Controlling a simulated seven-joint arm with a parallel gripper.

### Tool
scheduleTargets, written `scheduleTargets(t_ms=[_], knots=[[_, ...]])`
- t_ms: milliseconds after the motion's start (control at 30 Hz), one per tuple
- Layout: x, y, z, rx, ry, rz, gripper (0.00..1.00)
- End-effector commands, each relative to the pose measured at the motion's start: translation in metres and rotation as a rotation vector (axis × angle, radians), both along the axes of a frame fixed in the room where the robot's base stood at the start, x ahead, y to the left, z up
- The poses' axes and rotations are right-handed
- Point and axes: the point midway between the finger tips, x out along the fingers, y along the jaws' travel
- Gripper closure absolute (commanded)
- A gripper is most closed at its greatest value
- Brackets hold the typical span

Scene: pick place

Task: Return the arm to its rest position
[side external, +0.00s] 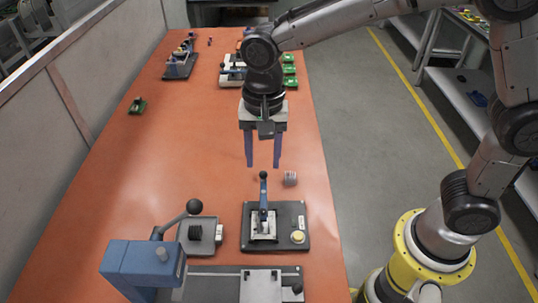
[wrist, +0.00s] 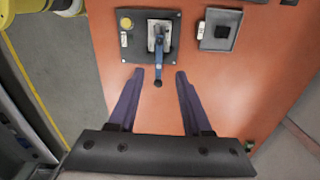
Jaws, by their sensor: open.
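My gripper (side external: 263,164) hangs pointing down above the orange table, its two purple fingers apart with nothing between them. In the wrist view the open gripper (wrist: 157,76) also shows, both fingers over the table. Just in front of it in the side view stands a dark fixture (side external: 290,241) with an upright blue-grey lever (side external: 263,190) topped by a black knob. The fixture (wrist: 131,50) and its lever (wrist: 158,60) lie beyond the fingertips in the wrist view. Whether a fingertip touches the knob cannot be told, but no grip on it shows.
The orange table (side external: 125,190) has free room at its left. A blue press (side external: 140,262) stands at the front. Green parts (side external: 290,75) and another fixture (side external: 180,65) stand at the back. A wall (side external: 85,75) runs along the left.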

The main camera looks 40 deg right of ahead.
Motion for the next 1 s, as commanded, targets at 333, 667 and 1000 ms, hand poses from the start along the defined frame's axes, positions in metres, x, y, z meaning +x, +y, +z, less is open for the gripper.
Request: scheduleTargets(t_ms=[333,667,1000], knots=[[-0.050,-0.111,0.105,0.067,-0.286,-0.075,0.51],[-0.160,-0.171,0.098,-0.116,-0.486,0.392,0.51],[-0.177,-0.172,0.073,-0.218,-0.449,0.797,0.51]])
